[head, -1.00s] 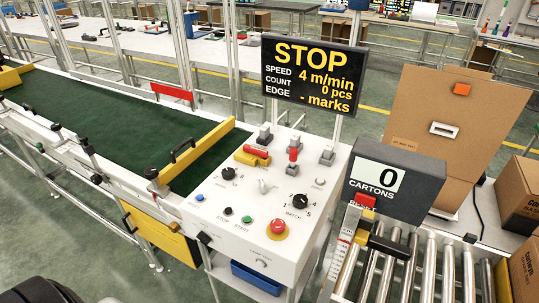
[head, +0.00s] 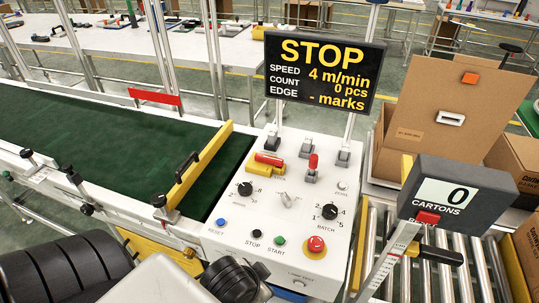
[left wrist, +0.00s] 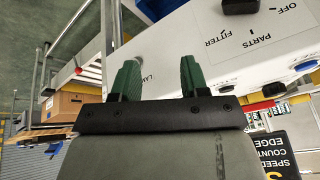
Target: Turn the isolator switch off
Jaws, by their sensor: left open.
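In the left wrist view a black knob (left wrist: 240,5) is cut by the top edge, on a white panel face (left wrist: 215,75) with the words OFF, PARTS and FITTER printed near it. Most of the knob is out of frame. My left gripper (left wrist: 157,65) is open, with two green fingers apart and nothing between them. The knob is above and to the right of the fingers in that view, apart from them. In the head view my left arm comes in at the bottom left, and its fingers cannot be made out. My right gripper is not in view.
The white control console (head: 275,215) carries a red emergency button (head: 316,244), dials and small buttons. A STOP display (head: 322,68) stands behind it. The green conveyor belt (head: 90,140) is left. A roller track (head: 450,270) and a CARTONS counter (head: 457,197) are right.

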